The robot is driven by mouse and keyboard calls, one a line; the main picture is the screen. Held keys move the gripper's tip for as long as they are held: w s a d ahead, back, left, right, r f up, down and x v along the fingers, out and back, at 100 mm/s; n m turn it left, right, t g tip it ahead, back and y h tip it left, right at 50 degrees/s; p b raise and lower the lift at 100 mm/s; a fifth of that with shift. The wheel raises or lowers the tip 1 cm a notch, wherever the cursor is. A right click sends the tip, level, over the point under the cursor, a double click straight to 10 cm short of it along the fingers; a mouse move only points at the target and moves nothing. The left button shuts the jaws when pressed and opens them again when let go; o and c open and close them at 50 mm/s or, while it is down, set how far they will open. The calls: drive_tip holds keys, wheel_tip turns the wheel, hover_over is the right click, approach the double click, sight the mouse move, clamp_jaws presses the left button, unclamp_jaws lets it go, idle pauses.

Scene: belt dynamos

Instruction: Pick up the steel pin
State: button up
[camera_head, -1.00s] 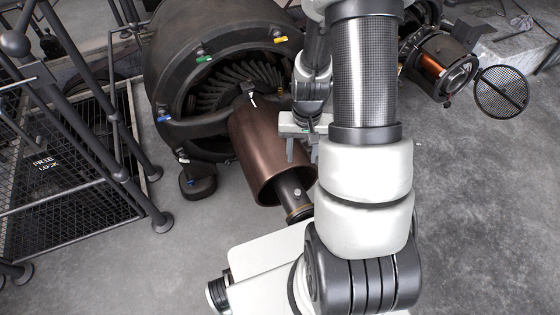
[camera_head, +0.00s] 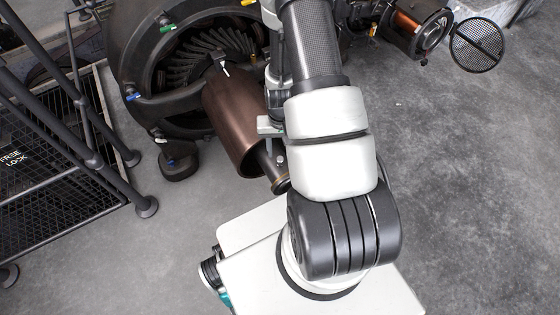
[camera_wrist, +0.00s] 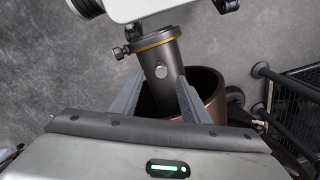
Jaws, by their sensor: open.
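The steel pin shows as a small round silver head (camera_wrist: 161,72) on the side of a dark shaft (camera_wrist: 158,58) in the wrist view. In the head view the same shaft (camera_head: 268,163) sticks out of a brown copper cylinder (camera_head: 232,118). My gripper (camera_wrist: 159,82) is open, with its two grey fingers on either side of the shaft in the picture, pointing toward the pin. Nothing is held between them. I cannot tell how far the fingertips are from the pin. In the head view my arm hides most of the gripper.
A large dark round dynamo housing (camera_head: 140,60) stands behind the cylinder. Dark railings (camera_head: 85,130) and a mesh platform (camera_head: 40,190) are at the left. A smaller copper unit (camera_head: 405,30) with a round mesh cover (camera_head: 477,45) is at the back right. The floor at right is clear.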

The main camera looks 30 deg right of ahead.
sight(280, 159)
wheel_tip(280, 159, down, 5)
drive_tip(key=shift+a+r+b, duration=0.1)
drive_tip(key=shift+r+b, duration=0.1)
drive_tip(key=shift+b, duration=0.3)
drive_tip(key=shift+c, duration=0.5)
clamp_jaws()
wheel_tip(280, 159, up, 10)
drive_tip(key=p, duration=0.2)
